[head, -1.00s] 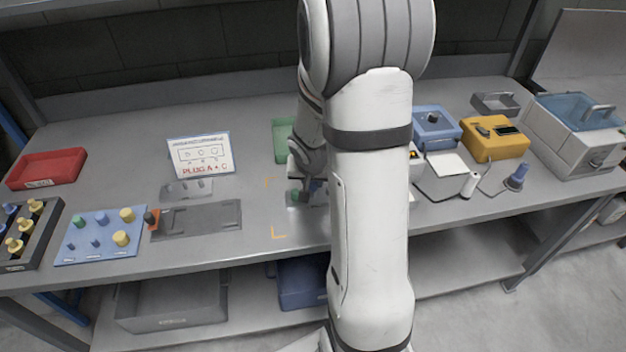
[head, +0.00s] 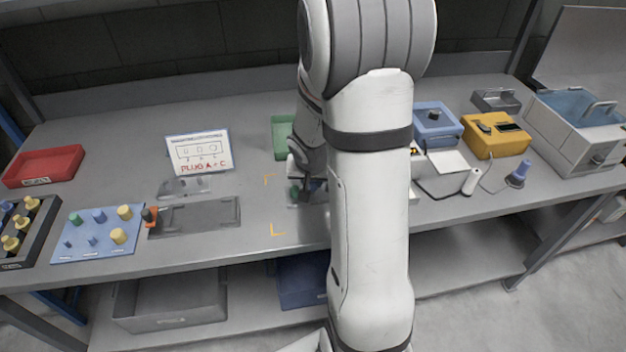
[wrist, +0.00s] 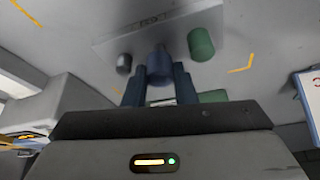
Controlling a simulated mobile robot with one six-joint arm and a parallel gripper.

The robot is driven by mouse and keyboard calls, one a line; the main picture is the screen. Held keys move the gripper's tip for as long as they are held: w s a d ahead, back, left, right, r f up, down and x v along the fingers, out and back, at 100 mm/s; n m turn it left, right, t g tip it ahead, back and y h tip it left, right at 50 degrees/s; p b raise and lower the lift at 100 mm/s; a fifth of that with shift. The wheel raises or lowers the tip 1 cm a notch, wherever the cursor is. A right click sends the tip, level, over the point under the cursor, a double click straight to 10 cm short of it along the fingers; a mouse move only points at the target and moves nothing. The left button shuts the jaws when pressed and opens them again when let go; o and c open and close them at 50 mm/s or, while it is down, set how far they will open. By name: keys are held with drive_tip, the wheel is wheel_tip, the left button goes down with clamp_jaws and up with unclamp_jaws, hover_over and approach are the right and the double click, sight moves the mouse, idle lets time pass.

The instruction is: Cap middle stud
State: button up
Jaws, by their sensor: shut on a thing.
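In the wrist view my gripper (wrist: 159,78) is shut on a blue cap (wrist: 158,63). The cap is at the middle of a grey plate (wrist: 125,42), between a green cap (wrist: 201,44) on the right and a bare grey stud (wrist: 124,63) on the left. The middle stud is hidden behind the blue cap, and I cannot tell whether the cap touches it. In the head view my gripper (head: 308,187) is low over the plate, with the green cap (head: 294,194) beside it. My arm hides much of this spot.
A blue board (head: 75,252) with several caps lies at the left, near a red tray (head: 45,166). A sign (head: 198,153) reads "PLUG A + C". A green tray (head: 281,135) stands behind my gripper. A yellow box (head: 497,142) stands at the right.

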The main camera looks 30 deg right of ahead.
drive_tip(key=shift+f+b, duration=0.95)
drive_tip(key=shift+b, duration=0.1)
idle(0.4)
drive_tip(key=o, duration=1)
drive_tip(key=p+v, duration=0.1)
drive_tip(key=v, duration=0.7)
drive_tip(key=shift+w, duration=0.1)
